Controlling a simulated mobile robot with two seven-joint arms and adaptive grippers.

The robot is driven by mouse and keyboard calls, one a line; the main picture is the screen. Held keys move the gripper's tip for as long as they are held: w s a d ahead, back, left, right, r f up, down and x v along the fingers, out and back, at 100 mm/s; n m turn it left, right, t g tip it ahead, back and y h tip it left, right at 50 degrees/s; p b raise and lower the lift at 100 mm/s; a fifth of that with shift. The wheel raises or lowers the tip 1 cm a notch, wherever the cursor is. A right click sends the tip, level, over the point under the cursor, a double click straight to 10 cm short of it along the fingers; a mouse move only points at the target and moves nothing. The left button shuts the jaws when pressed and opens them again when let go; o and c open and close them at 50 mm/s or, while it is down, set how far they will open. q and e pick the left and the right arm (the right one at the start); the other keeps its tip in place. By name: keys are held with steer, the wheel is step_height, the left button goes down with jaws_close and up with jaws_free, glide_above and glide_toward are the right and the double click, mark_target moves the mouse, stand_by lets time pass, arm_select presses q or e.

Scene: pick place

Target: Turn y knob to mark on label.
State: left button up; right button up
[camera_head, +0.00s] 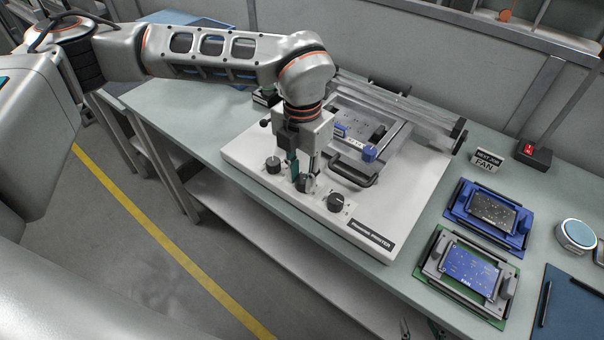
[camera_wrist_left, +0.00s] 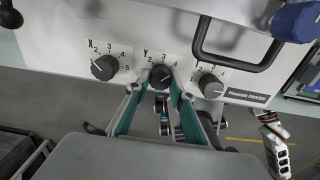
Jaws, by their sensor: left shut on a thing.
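The Y knob (camera_wrist_left: 161,77) is a black dial on the white panel of the machine (camera_head: 240,152), with numbers around it. My left gripper (camera_head: 303,180) points down at the knob, one finger on each side, shut on it; the fingers partly hide the knob in the head view. The Y knob's pointer is too small to read surely. The X knob (camera_wrist_left: 105,67) is left of it and another numbered knob (camera_wrist_left: 210,86) is right. The label (camera_head: 487,161) reads "NEXT JOB FAN". My right gripper (camera_head: 421,328) shows only its separated fingertips at the bottom edge, apparently empty.
A black handle (camera_head: 353,176) and a blue knob (camera_head: 369,153) stand behind the dials. A round blue-topped device (camera_head: 577,235) and a red switch box (camera_head: 533,155) are farther right.

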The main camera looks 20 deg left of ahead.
mark_target(302, 179)
stand_by(0.4)
arm_select(q)
steer(key=o, duration=1.1)
step_height(302, 179, up, 12)
stand_by(0.3)
